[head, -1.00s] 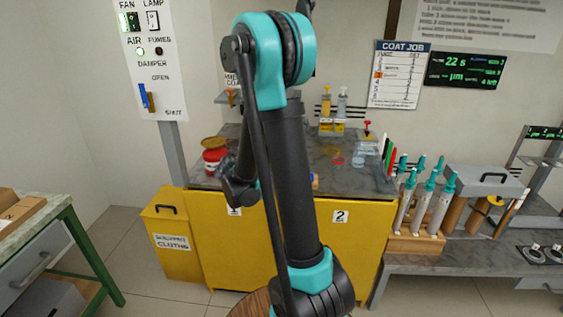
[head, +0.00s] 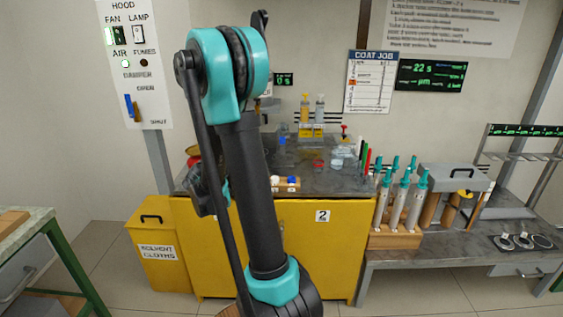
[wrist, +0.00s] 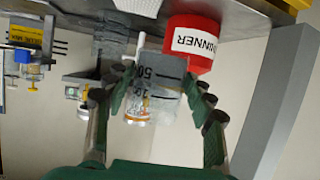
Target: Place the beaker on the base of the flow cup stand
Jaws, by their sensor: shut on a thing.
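My gripper (wrist: 157,85) is shut on a clear beaker (wrist: 152,98) in the wrist view, with its dark green fingers on both sides. Dark graduation marks show on the beaker, and I cannot tell whether it holds anything. In the wrist view a dark grey upright with a side arm (wrist: 90,76) stands left of the beaker; it may be the flow cup stand, but its base is not clear. In the head view my arm covers the middle of the bench, and neither the beaker nor the stand can be made out there.
A red thinner can (wrist: 193,42) is close beside the beaker in the wrist view. On the bench top (head: 335,183) are yellow-labelled bottles (head: 312,115), clear vessels (head: 343,157) and upright coloured panels (head: 365,155). A wooden rack (head: 396,236) with several cylinders stands to the right.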

